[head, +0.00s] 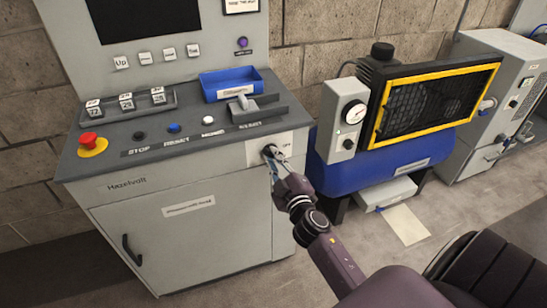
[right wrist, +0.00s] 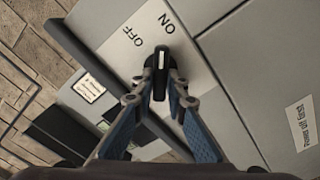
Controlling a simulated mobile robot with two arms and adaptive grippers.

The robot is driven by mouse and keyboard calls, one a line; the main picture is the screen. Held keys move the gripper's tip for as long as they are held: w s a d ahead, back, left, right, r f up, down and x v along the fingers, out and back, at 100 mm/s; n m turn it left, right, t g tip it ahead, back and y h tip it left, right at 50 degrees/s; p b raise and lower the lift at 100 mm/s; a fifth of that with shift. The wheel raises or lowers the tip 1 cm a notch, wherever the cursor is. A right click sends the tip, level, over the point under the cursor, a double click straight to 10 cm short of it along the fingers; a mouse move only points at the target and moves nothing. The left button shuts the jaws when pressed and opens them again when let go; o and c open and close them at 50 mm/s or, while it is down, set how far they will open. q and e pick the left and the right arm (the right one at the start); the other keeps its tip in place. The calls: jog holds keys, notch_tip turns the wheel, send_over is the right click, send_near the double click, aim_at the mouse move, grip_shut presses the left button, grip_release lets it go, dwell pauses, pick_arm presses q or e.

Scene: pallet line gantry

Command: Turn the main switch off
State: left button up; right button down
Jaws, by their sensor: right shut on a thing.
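The main switch is a black knob (right wrist: 161,62) with a white line, on a light plate marked ON and OFF in the right wrist view. The line points up in that picture, roughly towards the ON mark. In the head view the switch plate (head: 293,141) is at the right front corner of the console, with the knob partly hidden by the gripper. My right gripper (head: 273,158) is shut on the knob, with one finger on each side of it, as the right wrist view (right wrist: 161,84) shows. My left gripper is out of view.
The grey console (head: 160,190) carries a red stop button (head: 89,139), several small buttons and a blue tray (head: 231,85). A blue compressor tank (head: 370,172) with a yellow-framed guard stands close on the right. A paper sheet (head: 404,224) lies on the floor.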

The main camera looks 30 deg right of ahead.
jog(key=n, duration=0.4)
jog(key=shift+f+n, duration=0.2)
jog(key=shift+n, duration=0.1)
jog(key=shift+a+f+n, duration=0.1)
jog(key=shift+n, duration=1.7)
jog(key=c, duration=1.9)
grip_release()
jog(key=shift+c, duration=0.2)
jog(key=v, duration=1.2)
